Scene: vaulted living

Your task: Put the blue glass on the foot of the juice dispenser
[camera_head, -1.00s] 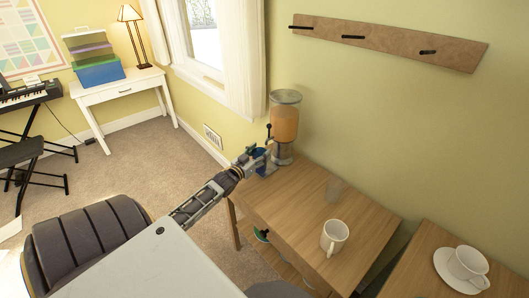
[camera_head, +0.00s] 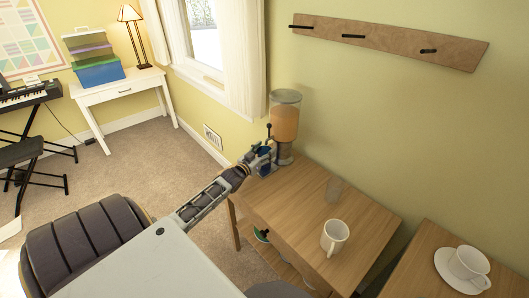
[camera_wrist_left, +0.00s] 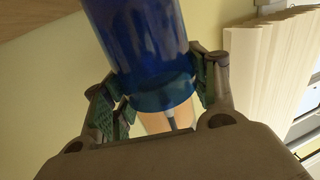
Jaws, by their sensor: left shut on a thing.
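The juice dispenser (camera_head: 285,118) stands at the far left end of the wooden table, with orange juice in its clear tank above a metal foot (camera_head: 282,155). My left gripper (camera_head: 264,157) is just left of the dispenser's lower part, in front of its tap side. It is shut on the blue glass (camera_wrist_left: 143,45), which fills the upper middle of the left wrist view between the two green-padded fingers. In the head view the glass is mostly hidden by the gripper. I cannot tell whether the glass touches the foot. My right gripper is not in view.
A cup on a saucer (camera_head: 443,262) is on another table at the right. A wooden hook rail (camera_head: 385,41) is on the wall. The table's middle is clear.

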